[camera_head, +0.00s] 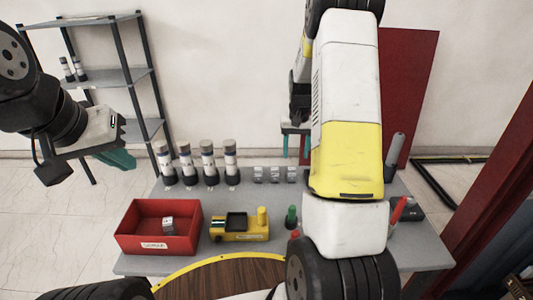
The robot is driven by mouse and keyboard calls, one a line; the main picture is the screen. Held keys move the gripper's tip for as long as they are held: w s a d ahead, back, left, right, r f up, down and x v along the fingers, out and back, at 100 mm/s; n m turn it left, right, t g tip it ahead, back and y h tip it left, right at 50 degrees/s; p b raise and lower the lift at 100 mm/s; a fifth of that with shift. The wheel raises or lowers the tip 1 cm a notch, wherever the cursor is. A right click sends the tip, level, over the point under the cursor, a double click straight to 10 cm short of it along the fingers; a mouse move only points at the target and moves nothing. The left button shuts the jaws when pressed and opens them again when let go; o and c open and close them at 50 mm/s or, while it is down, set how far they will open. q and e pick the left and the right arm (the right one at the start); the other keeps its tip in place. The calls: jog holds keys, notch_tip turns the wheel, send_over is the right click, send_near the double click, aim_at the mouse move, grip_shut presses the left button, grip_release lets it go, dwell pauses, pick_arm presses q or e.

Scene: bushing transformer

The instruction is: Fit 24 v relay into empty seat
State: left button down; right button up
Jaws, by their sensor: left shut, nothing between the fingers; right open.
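Several small grey relay-like blocks (275,174) stand in a row at the back middle of the table; their print is too small to read. Another small grey block (168,223) lies inside the red bin (130,240). A yellow device (253,233) with a dark square recess (236,221) on top sits right of the bin; I cannot tell whether this is the seat. My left gripper (120,160), with teal fingers, is shut and empty, up left of the table. My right gripper (296,147) is open beyond the row of blocks, partly hidden by my arm.
Several white-and-dark cylinders (208,165) stand at the back left of the grey table (415,250). A green-topped piece (291,216) stands right of the yellow device. A grey shelf (110,80) is behind left, a red panel (410,90) behind right. My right arm covers the table's right middle.

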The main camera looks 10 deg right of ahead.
aim_at(292, 169)
jog(key=shift+w+d+f, duration=0.1)
jog(key=shift+w+f, duration=0.2)
jog(key=shift+f, duration=0.2)
jog(key=shift+w+d+f, duration=0.1)
jog(key=shift+w+f, duration=0.2)
jog(key=shift+f, duration=0.2)
jog(key=f, duration=0.4)
jog(key=a+f, duration=0.1)
jog(key=f, duration=0.2)
jog(key=shift+s, duration=0.3)
jog(key=shift+c, duration=0.2)
grip_shut()
